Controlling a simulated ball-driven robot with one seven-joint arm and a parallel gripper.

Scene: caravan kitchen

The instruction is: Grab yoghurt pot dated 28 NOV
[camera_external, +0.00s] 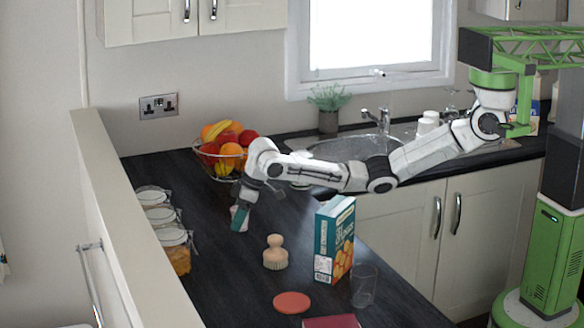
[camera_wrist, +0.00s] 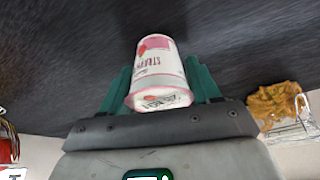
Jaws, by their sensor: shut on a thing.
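The yoghurt pot (camera_wrist: 157,58) is white with pink print and a strawberry picture, and shows in the middle of the wrist view. My gripper (camera_external: 240,217) is shut on it, with one green finger on each side. The pot's pale end faces the wrist camera and bears small print that looks like a date, upside down and hard to read for certain. In the outside view the pot (camera_external: 234,211) is mostly hidden by the green fingers, low over the dark worktop. I cannot tell whether it touches the surface.
A wire fruit basket (camera_external: 224,165) stands behind my gripper. Several lidded glass jars (camera_external: 174,250) line the left edge. A wooden brush (camera_external: 275,253), a blue-green box (camera_external: 335,238), a clear glass (camera_external: 364,287) and a red disc (camera_external: 292,302) are nearer the front.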

